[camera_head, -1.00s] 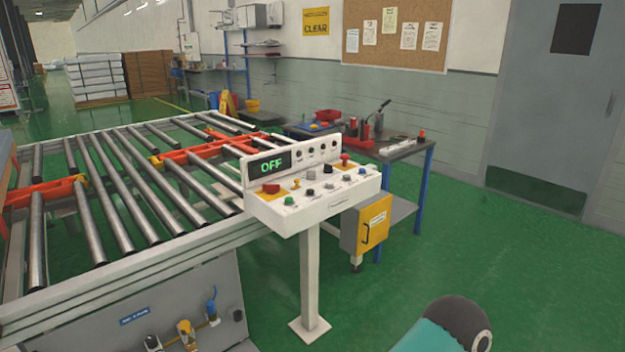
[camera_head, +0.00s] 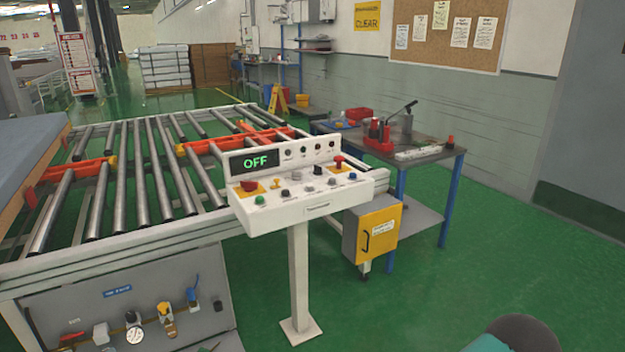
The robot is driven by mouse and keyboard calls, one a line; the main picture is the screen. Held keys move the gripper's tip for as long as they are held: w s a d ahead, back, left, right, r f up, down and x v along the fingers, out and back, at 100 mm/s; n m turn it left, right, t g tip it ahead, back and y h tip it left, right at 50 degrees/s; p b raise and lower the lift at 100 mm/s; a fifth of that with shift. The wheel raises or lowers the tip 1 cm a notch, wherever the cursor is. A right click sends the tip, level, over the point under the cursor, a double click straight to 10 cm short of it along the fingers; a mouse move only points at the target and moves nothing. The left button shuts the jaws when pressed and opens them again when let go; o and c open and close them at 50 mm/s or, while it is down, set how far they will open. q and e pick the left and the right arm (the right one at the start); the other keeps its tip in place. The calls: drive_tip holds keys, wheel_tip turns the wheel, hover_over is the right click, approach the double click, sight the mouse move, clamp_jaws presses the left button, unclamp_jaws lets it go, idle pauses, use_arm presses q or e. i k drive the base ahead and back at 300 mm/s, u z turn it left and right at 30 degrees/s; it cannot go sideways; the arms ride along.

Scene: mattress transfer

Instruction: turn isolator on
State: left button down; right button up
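A white control console (camera_head: 300,208) stands on a pedestal at the right end of the roller conveyor. Its display (camera_head: 255,161) reads OFF in green. On its sloped panel is a red control on a yellow plate (camera_head: 249,186) at the left, with a small yellow control (camera_head: 275,184) beside it. Another red control (camera_head: 338,161) stands at the right rear, and several black, grey, blue and green buttons lie between. I cannot tell which of these is the isolator. Neither gripper shows. A dark rounded part with teal, likely my arm, is at the bottom right.
The roller conveyor (camera_head: 150,195) fills the left, with a blue-grey mattress-like slab (camera_head: 28,150) at its far left. A grey panel with valves and a gauge (camera_head: 125,318) is below. A yellow cabinet (camera_head: 378,232) and a workbench (camera_head: 440,156) stand behind the console. Green floor (camera_head: 440,300) is clear at right.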

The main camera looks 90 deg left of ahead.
sight(249, 186)
drive_tip(key=z, duration=0.8)
drive_tip(key=i, duration=0.2)
drive_tip(key=u, duration=3.15)
drive_tip(key=i, duration=0.15)
drive_tip(key=u, duration=1.25)
drive_tip(key=k, duration=0.4)
drive_tip(key=u, duration=0.45)
drive_tip(key=i, duration=1.2)
drive_tip(key=z, duration=0.2)
